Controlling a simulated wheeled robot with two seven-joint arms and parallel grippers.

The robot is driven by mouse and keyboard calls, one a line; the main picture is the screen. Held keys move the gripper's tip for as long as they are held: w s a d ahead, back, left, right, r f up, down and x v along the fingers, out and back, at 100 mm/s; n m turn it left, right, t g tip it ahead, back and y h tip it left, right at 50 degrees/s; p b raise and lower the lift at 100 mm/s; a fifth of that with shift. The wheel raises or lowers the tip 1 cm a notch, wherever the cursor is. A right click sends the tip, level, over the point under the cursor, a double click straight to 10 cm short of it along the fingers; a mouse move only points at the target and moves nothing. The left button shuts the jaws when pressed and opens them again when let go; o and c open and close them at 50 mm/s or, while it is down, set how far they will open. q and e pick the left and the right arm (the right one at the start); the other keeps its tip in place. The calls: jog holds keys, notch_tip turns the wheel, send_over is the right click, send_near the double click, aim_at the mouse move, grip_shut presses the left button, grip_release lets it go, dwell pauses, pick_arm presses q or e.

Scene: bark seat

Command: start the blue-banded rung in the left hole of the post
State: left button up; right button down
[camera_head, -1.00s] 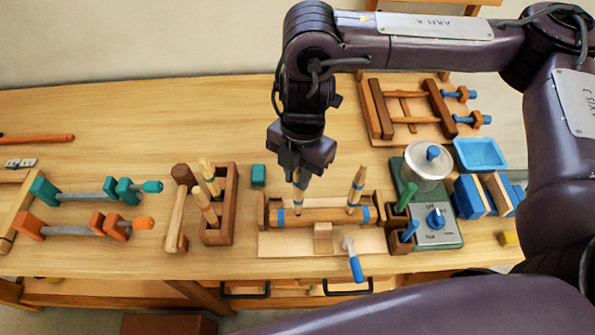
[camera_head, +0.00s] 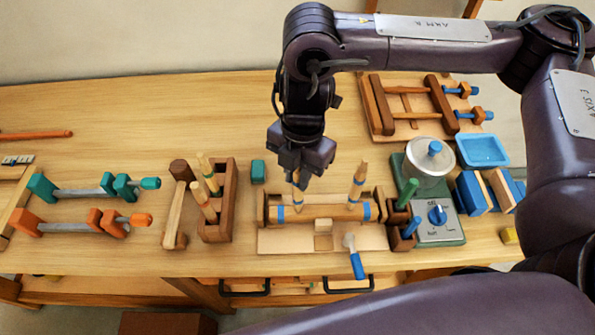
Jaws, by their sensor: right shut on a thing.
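The post (camera_head: 325,212) is a wooden round bar with blue bands near both ends, lying across a light wood board. A blue-banded rung (camera_head: 357,181) stands upright at the post's right side. My right gripper (camera_head: 299,180) is shut on another blue-banded rung (camera_head: 297,198), held upright over the left part of the post. The rung's lower end meets the post's outline near the left band; I cannot tell whether it is in the hole. My left gripper is not in view.
A wooden box (camera_head: 229,205) with more rungs stands left, beside a mallet (camera_head: 177,205). A blue-handled brush (camera_head: 354,258) lies in front of the post. A glue pot (camera_head: 429,165) on a green-based heater stands right. Clamps (camera_head: 100,225) lie far left.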

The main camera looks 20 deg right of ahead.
jog(key=c, duration=1.2)
grip_release()
jog(key=shift+c, duration=0.2)
jog(key=shift+w+d+r, duration=0.1)
jog(key=shift+d+r, duration=0.05)
jog(key=shift+r, duration=1.15)
jog(key=shift+w+d+r, duration=0.1)
jog(key=shift+r, duration=1.15)
jog(key=shift+w+d+r, duration=0.1)
jog(key=shift+d+r, duration=0.05)
jog(key=shift+r, duration=1.15)
